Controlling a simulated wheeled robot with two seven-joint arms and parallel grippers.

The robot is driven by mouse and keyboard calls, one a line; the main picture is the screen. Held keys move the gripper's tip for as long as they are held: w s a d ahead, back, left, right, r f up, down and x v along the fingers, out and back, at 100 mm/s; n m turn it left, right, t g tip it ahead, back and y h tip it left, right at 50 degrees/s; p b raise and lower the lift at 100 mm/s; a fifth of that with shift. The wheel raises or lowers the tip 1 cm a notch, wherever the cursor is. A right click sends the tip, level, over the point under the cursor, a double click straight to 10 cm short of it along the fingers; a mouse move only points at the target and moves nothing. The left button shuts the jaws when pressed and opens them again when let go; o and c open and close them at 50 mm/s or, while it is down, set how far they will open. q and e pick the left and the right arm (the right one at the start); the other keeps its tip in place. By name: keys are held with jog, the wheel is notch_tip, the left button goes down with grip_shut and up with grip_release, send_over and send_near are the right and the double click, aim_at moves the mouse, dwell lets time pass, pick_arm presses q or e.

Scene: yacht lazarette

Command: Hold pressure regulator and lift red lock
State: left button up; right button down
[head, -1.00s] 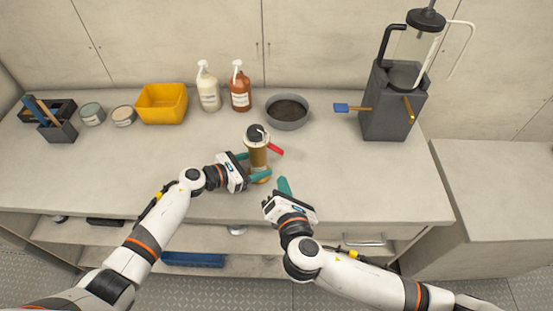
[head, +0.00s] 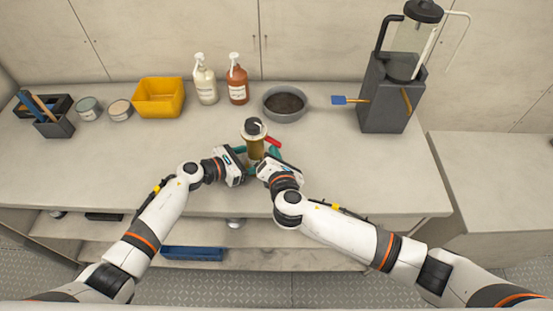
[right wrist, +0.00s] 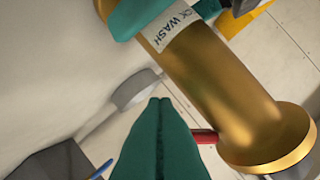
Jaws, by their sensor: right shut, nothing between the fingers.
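The pressure regulator (head: 256,148) is an upright brass cylinder with a dark top, standing near the counter's front. Its red lock (head: 273,143) sticks out to the right near the top. My left gripper (head: 246,156) has its teal fingers around the body from the left; in the right wrist view a teal finger lies across the label of the brass cylinder (right wrist: 235,90). My right gripper (head: 271,156) is close to its right side, below the red lock. In the right wrist view its fingers (right wrist: 158,103) are shut and empty, with the red lock (right wrist: 205,137) just beside them, partly hidden.
A grey bowl (head: 285,115) stands behind the regulator. Two pump bottles (head: 205,85), a yellow bin (head: 159,110), tins (head: 120,110) and a tool holder (head: 54,127) stand farther left. A grey machine (head: 387,100) with a blue-ended handle stands at the right. The counter's right front is clear.

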aim_at(280, 145)
jog(key=shift+d+r+n, duration=0.15)
jog(key=shift+n, duration=0.25)
dwell(0.5)
jog(key=shift+d+r+n+g+h, duration=0.15)
jog(key=shift+d+r+n+h, duration=0.15)
jog(key=shift+n+h, duration=0.45)
jog(key=shift+d+r+n+g+h, duration=0.15)
jog(key=shift+d+r+n+h, duration=0.25)
jog(key=shift+n, duration=0.65)
jog(key=shift+a+f, duration=0.1)
jog(key=shift+a, duration=0.05)
jog(key=shift+r, duration=0.5)
pick_arm(q)
jog(key=c, duration=0.5)
pick_arm(e)
jog(key=shift+w+r, duration=0.1)
jog(key=shift+r, duration=0.25)
pick_arm(q)
jog(key=shift+o, duration=0.2)
jog(key=shift+f, duration=0.1)
pick_arm(e)
jog(key=shift+r, duration=0.1)
pick_arm(q)
jog(key=shift+a+f, duration=0.1)
pick_arm(e)
jog(key=shift+r, duration=0.1)
